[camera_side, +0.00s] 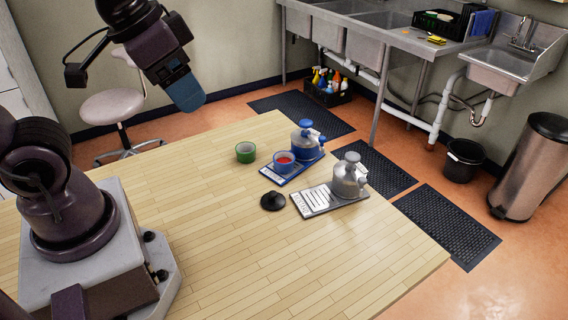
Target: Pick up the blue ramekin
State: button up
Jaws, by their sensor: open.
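The blue ramekin (283,169) is a small round cup with red inside. It stands upright on the blue board (298,174) near the far edge of the wooden table (215,240). My gripper (187,95) is high at the upper left, above and left of the ramekin and well apart from it. Its blue end points down and right. The gripper is open, though its separate fingers are hard to make out at this angle. Nothing shows held in it.
A green cup (245,152) stands left of the ramekin. A blue jug (306,138) stands close behind it on the same board. A grey jug (349,177) stands on a grey board (312,202) to the right. A black lid-like disc (272,201) lies in front. The near table is clear.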

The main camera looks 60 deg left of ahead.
jog(key=w+f+m+g+y, duration=0.25)
jog(key=w+f+g, duration=0.25)
jog(key=w+f, duration=0.3)
jog(key=m+y, duration=1)
jog(key=m, duration=0.2)
send_near(279, 156)
notch_tip(279, 156, up, 5)
jog(key=s+d, duration=0.1)
jog(key=s, duration=0.2)
jog(key=w+r+m+y, duration=0.1)
jog(key=w+m, duration=0.1)
jog(key=w, duration=0.1)
jog(key=f, duration=0.2)
jog(key=a+f, duration=0.1)
jog(key=f, duration=0.4)
jog(key=shift+s+a+f, duration=0.15)
jog(key=shift+a+f, duration=0.05)
jog(key=shift+f, duration=0.05)
jog(key=x, duration=0.6)
jog(key=shift+a, duration=0.3)
jog(key=shift+c, duration=0.4)
